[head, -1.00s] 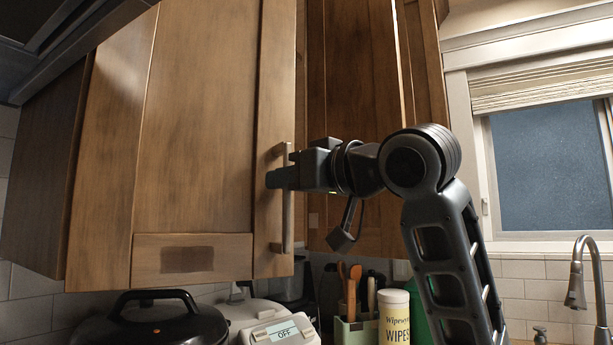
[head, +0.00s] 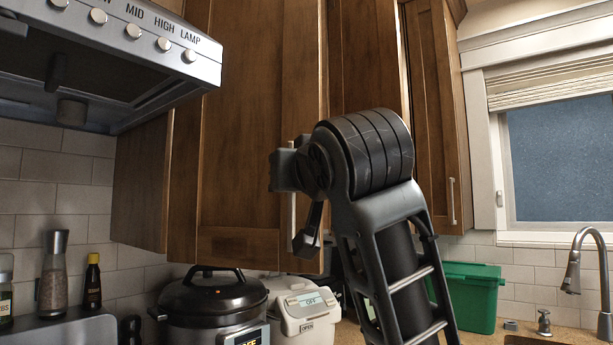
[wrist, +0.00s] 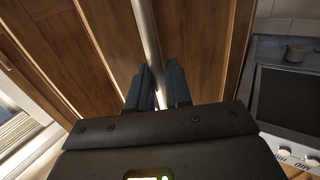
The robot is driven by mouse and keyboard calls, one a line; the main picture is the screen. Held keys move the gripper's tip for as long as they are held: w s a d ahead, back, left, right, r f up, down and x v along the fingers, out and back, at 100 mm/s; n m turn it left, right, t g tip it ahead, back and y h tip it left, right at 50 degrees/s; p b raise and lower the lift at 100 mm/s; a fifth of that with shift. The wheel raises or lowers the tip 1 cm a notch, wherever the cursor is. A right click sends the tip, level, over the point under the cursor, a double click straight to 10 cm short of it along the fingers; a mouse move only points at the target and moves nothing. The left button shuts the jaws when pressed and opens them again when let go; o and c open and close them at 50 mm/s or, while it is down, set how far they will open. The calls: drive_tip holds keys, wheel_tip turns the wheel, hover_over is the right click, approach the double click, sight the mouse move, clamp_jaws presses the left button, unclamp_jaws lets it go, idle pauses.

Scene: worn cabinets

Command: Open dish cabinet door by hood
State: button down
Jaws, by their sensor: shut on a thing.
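The brown wooden dish cabinet door (head: 240,150) is beside the range hood (head: 110,60) in the head view. Its vertical metal bar handle (head: 292,215) is near the door's right edge, and my arm partly covers it. My gripper (head: 283,170) is shut on this handle at about its upper middle. In the wrist view the handle (wrist: 146,30) runs down between the two dark fingers of my gripper (wrist: 160,82). I cannot tell whether the door stands slightly away from its frame.
Below the door, a black-lidded cooker (head: 212,300) and a white appliance (head: 300,310) stand on the counter. A green bin (head: 465,295) and a faucet (head: 580,275) are to the right. Another cabinet (head: 435,120) adjoins. Bottles (head: 93,283) stand at left.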

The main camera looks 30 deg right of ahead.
drive_tip(key=shift+s+a+h, duration=0.3)
drive_tip(key=shift+s+a, duration=0.1)
drive_tip(key=shift+a, duration=0.45)
drive_tip(key=shift+r, duration=0.1)
drive_tip(key=c, duration=1.2)
unclamp_jaws()
drive_tip(key=shift+o, duration=0.2)
drive_tip(key=shift+m, duration=0.3)
drive_tip(key=s+a+b, duration=0.1)
drive_tip(key=s, duration=0.6)
drive_tip(key=shift+s+a, duration=0.25)
drive_tip(key=shift+s, duration=0.05)
